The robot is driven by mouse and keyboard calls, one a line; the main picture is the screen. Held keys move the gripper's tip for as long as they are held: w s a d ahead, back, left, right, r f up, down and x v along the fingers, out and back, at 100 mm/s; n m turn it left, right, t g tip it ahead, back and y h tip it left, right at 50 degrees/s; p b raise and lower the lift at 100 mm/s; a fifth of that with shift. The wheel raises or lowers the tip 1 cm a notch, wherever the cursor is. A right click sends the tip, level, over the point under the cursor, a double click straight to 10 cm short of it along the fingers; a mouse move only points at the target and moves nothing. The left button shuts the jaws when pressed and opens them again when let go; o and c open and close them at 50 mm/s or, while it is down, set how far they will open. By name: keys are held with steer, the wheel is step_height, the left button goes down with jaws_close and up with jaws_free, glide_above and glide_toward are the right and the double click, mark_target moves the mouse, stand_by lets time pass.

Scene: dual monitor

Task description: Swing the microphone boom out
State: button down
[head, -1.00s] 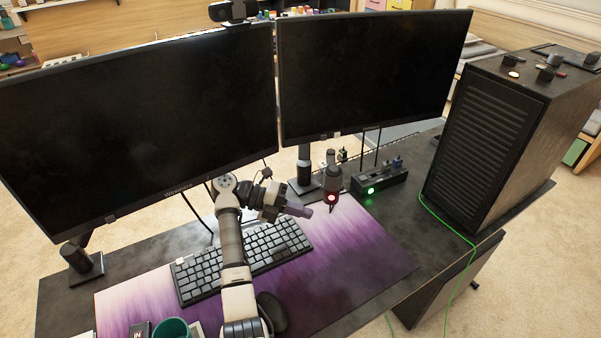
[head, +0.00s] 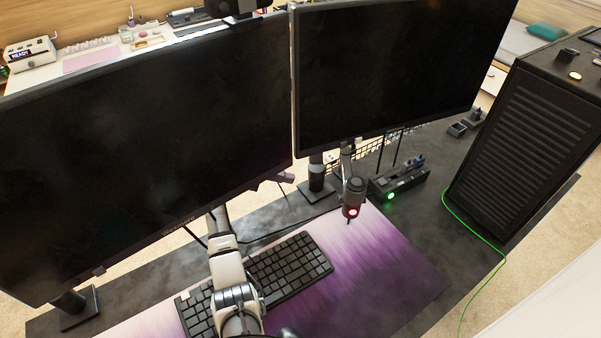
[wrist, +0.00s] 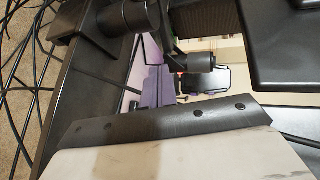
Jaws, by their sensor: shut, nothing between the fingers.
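The microphone (head: 353,194), a dark grey cylinder with a red light at its lower end, hangs over the mat below the right monitor. Its boom (head: 347,158) rises behind it toward the right monitor's lower edge, which hides the upper part. My gripper (head: 283,178) has purple fingers, shut and empty. It shows just below the left monitor's lower right corner, left of the microphone and apart from it. The monitor hides much of my wrist. The purple fingers also show in the wrist view (wrist: 156,86), near a dark cylinder I cannot identify for sure.
The left monitor (head: 150,140) and right monitor (head: 400,75) stand close above my arm. A monitor stand (head: 317,180) lies between gripper and microphone. A keyboard (head: 290,268) lies below. A black box with a green light (head: 398,182) is right of the microphone; the mat's right side is clear.

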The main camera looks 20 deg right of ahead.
steer(key=p, duration=0.6)
glide_toward(346, 178)
steer(key=s+d+f, duration=0.1)
steer(key=s+d, duration=0.1)
steer(key=s, duration=0.1)
steer(key=s+d+f, duration=0.1)
steer(key=shift+s+d+f, duration=0.25)
steer(key=shift+s+f, duration=0.05)
steer(key=shift+s, duration=0.05)
